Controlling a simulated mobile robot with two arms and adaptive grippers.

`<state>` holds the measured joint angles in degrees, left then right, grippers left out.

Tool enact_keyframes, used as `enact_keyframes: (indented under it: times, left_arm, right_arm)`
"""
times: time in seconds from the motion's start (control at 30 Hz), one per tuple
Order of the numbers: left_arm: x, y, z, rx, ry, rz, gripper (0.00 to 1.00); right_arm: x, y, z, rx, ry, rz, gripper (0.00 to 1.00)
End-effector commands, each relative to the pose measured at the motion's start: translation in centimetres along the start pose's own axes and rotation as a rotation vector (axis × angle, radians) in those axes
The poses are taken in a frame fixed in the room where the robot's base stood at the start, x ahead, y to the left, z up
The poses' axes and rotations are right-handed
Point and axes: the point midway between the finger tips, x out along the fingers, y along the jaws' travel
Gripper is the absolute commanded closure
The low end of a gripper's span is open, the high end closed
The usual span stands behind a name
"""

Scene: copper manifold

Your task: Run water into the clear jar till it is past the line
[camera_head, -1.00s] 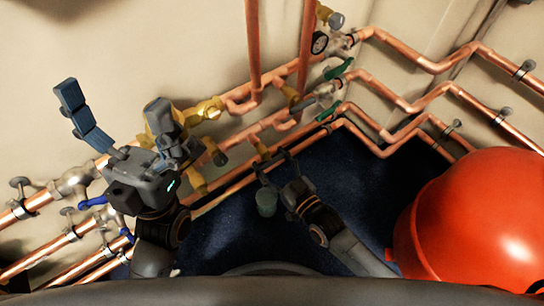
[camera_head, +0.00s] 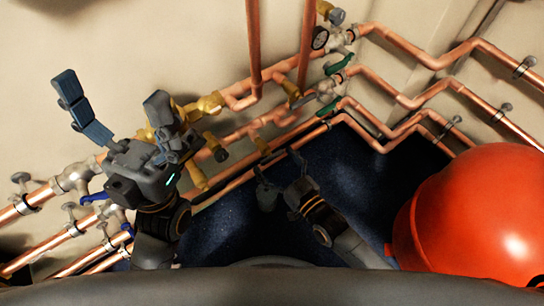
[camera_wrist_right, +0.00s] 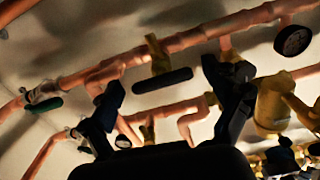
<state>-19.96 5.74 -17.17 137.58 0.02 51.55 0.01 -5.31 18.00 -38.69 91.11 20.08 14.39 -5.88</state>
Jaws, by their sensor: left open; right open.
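A small grey-green, cup-like vessel (camera_head: 266,196) shows low beside my right gripper in the head view. It may be the clear jar; no line or water level can be made out. My right gripper (camera_head: 279,163) is open and empty, just below a brass tap (camera_head: 262,146) on the lower pipes. In the right wrist view, a brass valve with a dark bar handle (camera_wrist_right: 162,81) appears between the open fingers; contact cannot be told. My left gripper (camera_head: 111,90) is open and empty in front of the left pipes, its fingers spread wide.
Copper pipes (camera_head: 400,95) run along the wall with several valves and a round gauge (camera_head: 320,38). A large red tank (camera_head: 475,225) stands at the right. Dark blue floor (camera_head: 350,190) is open between the tank and pipes.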

Motion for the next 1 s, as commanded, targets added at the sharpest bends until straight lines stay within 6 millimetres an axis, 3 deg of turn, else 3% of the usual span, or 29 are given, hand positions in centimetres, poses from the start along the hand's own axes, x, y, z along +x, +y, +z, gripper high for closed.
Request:
enact_keyframes:
  times: [0.3,0.5,1.0]
  left_arm:
    - [-0.1,0.0,0.1,0.000,-0.002,0.000,0.05]
    - [-0.1,0.0,0.1,0.000,-0.003,0.000,0.05]
    - [-0.1,0.0,0.1,0.000,-0.003,0.000,0.05]
  right_arm:
    - [-6.8,0.0,0.1,0.002,-0.004,0.000,0.11]
    - [-9.7,0.0,0.1,0.002,-0.002,0.000,0.11]
    - [-10.6,0.0,0.0,0.002,0.001,0.000,0.11]
